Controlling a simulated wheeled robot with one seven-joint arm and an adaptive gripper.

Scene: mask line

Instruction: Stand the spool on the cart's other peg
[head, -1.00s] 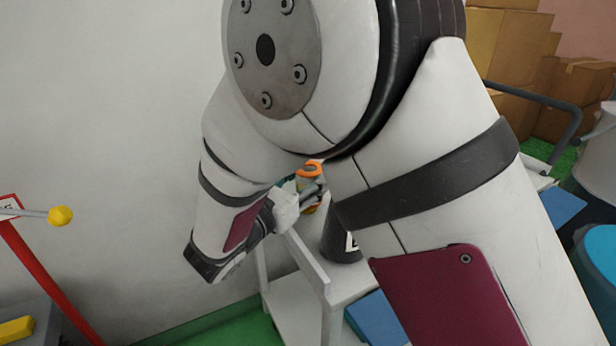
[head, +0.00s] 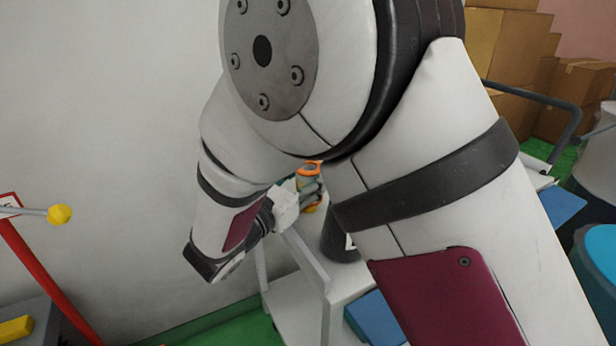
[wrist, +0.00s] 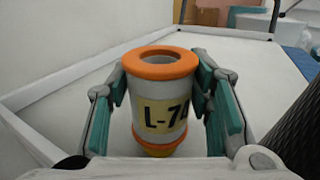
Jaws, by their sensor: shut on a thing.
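The spool (wrist: 160,103) stands upright in the wrist view, with a white body, an orange top flange with a hole and a black-on-yellow "L-7" label, partly covered. My gripper (wrist: 163,103) has its teal pads on both sides of the spool and is shut on it. In the head view the spool's orange rim (head: 312,169) shows in a gap in my arm, with my gripper (head: 308,188) around it. The cart (wrist: 60,75) has a white top beneath. Something yellow shows below the spool; I cannot tell whether the spool touches it. No bare peg is in clear view.
A dark tapered object (head: 338,240) stands on the cart close to my gripper, on the right in the wrist view (wrist: 298,130). A white wall is behind. Blue bins (head: 378,318) sit low on the cart. Brown boxes (head: 510,50) are stacked at the back right.

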